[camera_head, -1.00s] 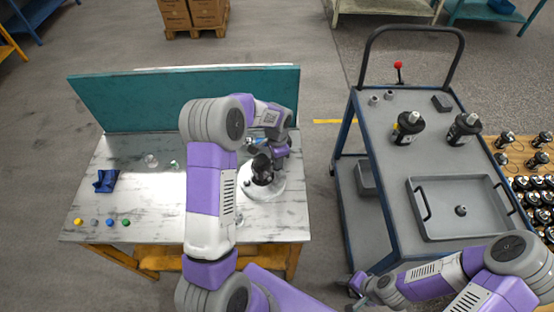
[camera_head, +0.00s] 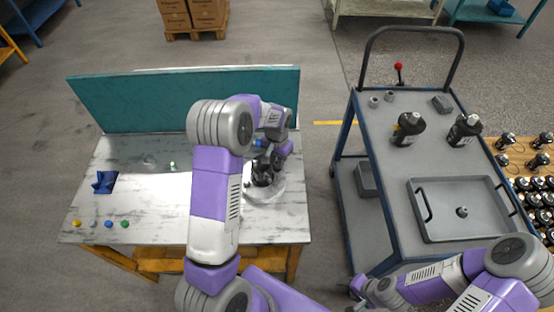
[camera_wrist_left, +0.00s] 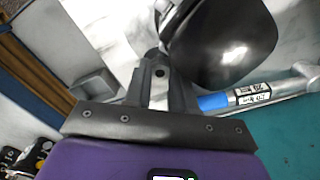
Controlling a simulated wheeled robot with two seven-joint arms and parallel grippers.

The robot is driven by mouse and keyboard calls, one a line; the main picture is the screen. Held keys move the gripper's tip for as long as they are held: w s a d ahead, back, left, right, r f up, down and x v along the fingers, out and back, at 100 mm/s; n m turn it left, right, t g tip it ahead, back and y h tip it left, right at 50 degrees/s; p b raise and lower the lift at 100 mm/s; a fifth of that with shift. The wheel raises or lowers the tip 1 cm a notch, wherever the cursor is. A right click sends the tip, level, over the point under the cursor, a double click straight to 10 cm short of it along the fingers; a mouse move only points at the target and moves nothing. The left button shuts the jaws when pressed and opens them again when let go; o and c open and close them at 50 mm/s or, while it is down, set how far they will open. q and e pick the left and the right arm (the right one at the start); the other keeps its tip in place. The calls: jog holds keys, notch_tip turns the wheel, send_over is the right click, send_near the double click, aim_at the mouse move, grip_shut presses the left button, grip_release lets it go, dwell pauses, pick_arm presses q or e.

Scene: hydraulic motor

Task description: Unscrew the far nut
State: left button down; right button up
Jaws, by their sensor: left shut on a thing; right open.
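The black motor (camera_head: 262,177) stands on a round pale base on the marble-topped workbench. It also fills the top of the left wrist view (camera_wrist_left: 225,45) as a dark rounded body. My left gripper (camera_head: 271,160) is beside its far side. In the left wrist view the gripper (camera_wrist_left: 154,58) has its fingers close together at the motor's edge, shut on the far nut, which is mostly hidden by the fingers. My right gripper (camera_head: 358,286) is low beside the trolley's near left corner, open and away from the motor.
A trolley (camera_head: 390,200) at the right holds two motors (camera_head: 408,130), small grey parts and a tray (camera_head: 475,233) with one small part. A teal panel (camera_head: 180,98) backs the bench. A blue-handled tool (camera_wrist_left: 230,98) lies close to my left gripper.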

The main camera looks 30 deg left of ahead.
pick_arm(q)
jog(key=c, duration=1.2)
grip_release()
jog(key=m, duration=0.5)
jog(key=m+p, duration=0.1)
jog(key=m, duration=0.4)
jog(key=shift+m, duration=0.3)
grip_shut()
grip_release()
jog(key=shift+n, duration=0.5)
